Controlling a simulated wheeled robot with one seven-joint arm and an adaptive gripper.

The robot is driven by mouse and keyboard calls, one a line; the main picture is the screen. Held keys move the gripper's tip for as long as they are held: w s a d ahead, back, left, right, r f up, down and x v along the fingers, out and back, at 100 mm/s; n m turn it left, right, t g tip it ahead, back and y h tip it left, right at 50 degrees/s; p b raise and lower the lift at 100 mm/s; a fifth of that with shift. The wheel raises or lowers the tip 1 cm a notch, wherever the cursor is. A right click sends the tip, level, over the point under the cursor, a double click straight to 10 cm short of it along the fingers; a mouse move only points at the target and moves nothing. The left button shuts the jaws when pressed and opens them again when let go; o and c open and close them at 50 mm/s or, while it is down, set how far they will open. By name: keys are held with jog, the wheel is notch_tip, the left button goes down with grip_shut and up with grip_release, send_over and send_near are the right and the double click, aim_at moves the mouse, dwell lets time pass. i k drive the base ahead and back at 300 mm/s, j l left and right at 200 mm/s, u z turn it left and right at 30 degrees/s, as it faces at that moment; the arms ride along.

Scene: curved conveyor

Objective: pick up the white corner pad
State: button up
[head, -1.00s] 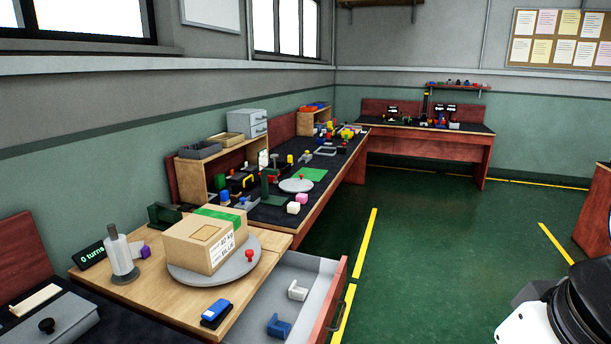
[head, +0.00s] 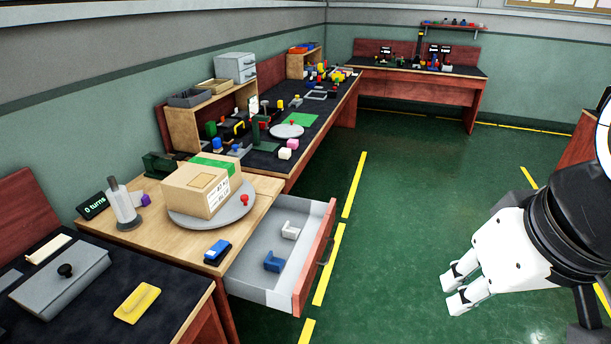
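The white corner pad (head: 290,231) lies in the open grey drawer (head: 249,279), toward its far right part. A blue corner pad (head: 273,262) lies in the same drawer, nearer to me and apart from the white one. My gripper (head: 453,291) is over the green floor at the right, well to the right of the drawer. Its two white fingers show a small gap between the tips and hold nothing visible.
The drawer's red front (head: 314,261) stands out from the wooden bench. A cardboard box (head: 200,188) sits on a grey turntable (head: 232,213) above it. A blue block (head: 217,252) lies near the bench edge. The floor (head: 385,240) between drawer and gripper is clear.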

aim_at(288, 232)
jog(key=i+u, duration=0.2)
jog(key=i, duration=0.3)
jog(key=i+l+u, duration=0.1)
jog(key=i+u, duration=0.15)
jog(key=i, duration=0.25)
